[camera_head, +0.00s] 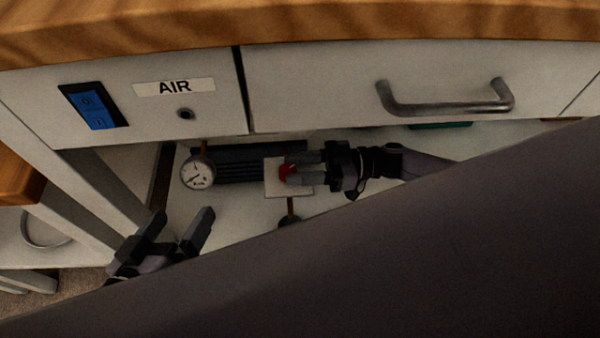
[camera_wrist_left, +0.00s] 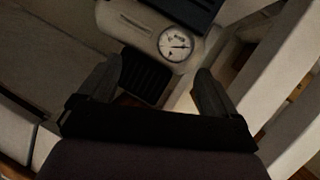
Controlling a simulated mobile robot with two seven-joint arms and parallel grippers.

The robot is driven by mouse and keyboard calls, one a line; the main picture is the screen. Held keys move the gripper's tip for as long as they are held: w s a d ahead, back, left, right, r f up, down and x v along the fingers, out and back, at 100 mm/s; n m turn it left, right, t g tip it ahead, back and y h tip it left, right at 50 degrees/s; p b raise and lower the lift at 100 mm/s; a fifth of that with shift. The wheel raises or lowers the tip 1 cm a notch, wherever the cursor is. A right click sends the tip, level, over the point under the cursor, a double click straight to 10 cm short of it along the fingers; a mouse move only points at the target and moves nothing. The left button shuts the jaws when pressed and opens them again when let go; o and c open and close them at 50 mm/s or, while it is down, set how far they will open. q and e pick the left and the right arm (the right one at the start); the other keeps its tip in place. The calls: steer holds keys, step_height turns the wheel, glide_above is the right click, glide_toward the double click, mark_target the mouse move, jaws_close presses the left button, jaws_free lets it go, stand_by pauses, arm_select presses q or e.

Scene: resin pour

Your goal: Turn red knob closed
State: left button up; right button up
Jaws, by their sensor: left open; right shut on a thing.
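The red knob (camera_head: 287,172) sits on a pale square plate (camera_head: 276,189) below the workbench, in the head view. My right gripper (camera_head: 300,172) reaches in from the right and is shut on the knob, with its fingers covering part of it. How far the knob is turned cannot be seen. My left gripper (camera_head: 182,225) is open and empty at the lower left, apart from the knob. Its two fingers also show in the left wrist view (camera_wrist_left: 158,92), spread with nothing between them.
A round gauge (camera_head: 198,173) and a dark ribbed unit (camera_head: 236,165) are left of the knob. Above are a blue switch (camera_head: 93,106), an AIR label (camera_head: 174,87) and a drawer handle (camera_head: 445,100). Bench legs (camera_head: 85,180) stand at the left. My dark arm blocks the lower right.

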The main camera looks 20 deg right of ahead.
steer(key=n+g+b, duration=0.2)
steer(key=g, duration=0.1)
steer(key=shift+w+f+y, duration=0.2)
steer(key=shift+w+y, duration=0.1)
arm_select(q)
steer(key=shift+s+a+f+m+t+y+b, duration=0.2)
steer(key=shift+a+m+t+y+b, duration=0.15)
steer(key=shift+a, duration=0.35)
steer(key=shift+s+a+f+m+t+y+b, duration=0.1)
steer(key=shift+s+a+m+t+y+b, duration=0.25)
steer(key=shift+a, duration=0.35)
arm_select(e)
steer(key=shift+r+n+g, duration=0.15)
steer(key=shift+n+g, duration=0.65)
steer(key=shift+g, duration=0.5)
arm_select(q)
steer(key=shift+w+r, duration=0.1)
steer(key=shift+w, duration=0.05)
arm_select(e)
steer(key=o, duration=0.8)
arm_select(q)
steer(key=shift+w+d, duration=0.15)
arm_select(e)
steer(key=d, duration=0.7)
steer(key=shift+w, duration=0.25)
